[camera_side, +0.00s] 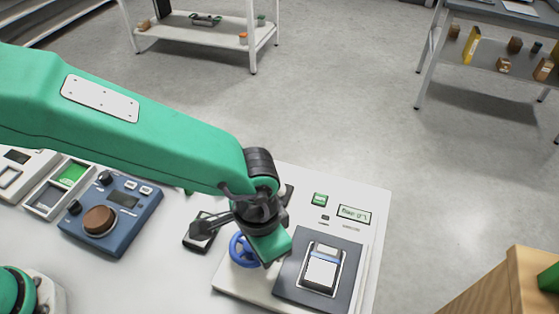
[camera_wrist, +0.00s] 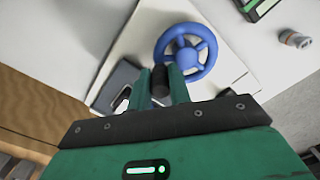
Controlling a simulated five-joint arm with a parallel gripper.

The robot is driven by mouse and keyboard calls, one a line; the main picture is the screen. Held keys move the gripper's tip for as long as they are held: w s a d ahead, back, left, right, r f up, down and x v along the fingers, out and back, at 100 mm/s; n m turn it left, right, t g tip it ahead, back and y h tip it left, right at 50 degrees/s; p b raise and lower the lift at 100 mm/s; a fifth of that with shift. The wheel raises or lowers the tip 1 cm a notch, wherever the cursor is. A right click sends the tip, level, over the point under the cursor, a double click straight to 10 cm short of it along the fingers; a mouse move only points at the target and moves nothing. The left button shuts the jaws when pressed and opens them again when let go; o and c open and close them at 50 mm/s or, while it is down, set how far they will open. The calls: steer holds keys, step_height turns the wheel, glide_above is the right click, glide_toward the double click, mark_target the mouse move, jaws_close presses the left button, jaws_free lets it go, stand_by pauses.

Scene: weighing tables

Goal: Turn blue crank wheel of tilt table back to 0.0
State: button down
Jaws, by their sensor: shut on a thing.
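The blue crank wheel (camera_side: 238,252) sits at the left edge of the white tilt table unit (camera_side: 371,200), partly hidden by my gripper (camera_side: 270,258). In the wrist view the wheel (camera_wrist: 206,50) shows its spokes and hub. My gripper (camera_wrist: 160,78) is at the wheel's rim, its green fingers shut on a dark cylindrical knob (camera_wrist: 160,82), which looks like the wheel's handle. The unit's small display (camera_side: 354,214) shows characters too small to read surely. A dark plate (camera_side: 343,279) on the unit bears a pale block-like thing (camera_side: 321,272).
A blue device with a brown knob (camera_side: 99,220) stands left on the same white table, beside a tray with green and grey compartments (camera_side: 70,173). A green button (camera_side: 320,199) is on the unit. A wooden block or box edge (camera_side: 500,290) is at lower right. Shelves stand behind.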

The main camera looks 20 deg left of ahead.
steer(key=n, duration=0.2)
steer(key=w+n, duration=0.1)
steer(key=n, duration=0.2)
steer(key=shift+w+d+r+n, duration=0.1)
steer(key=shift+w+d+n, duration=0.25)
steer(key=shift+w+n, duration=0.05)
steer(key=c, duration=1.3)
jaws_free()
steer(key=shift+r, duration=3.9)
steer(key=shift+a, duration=0.1)
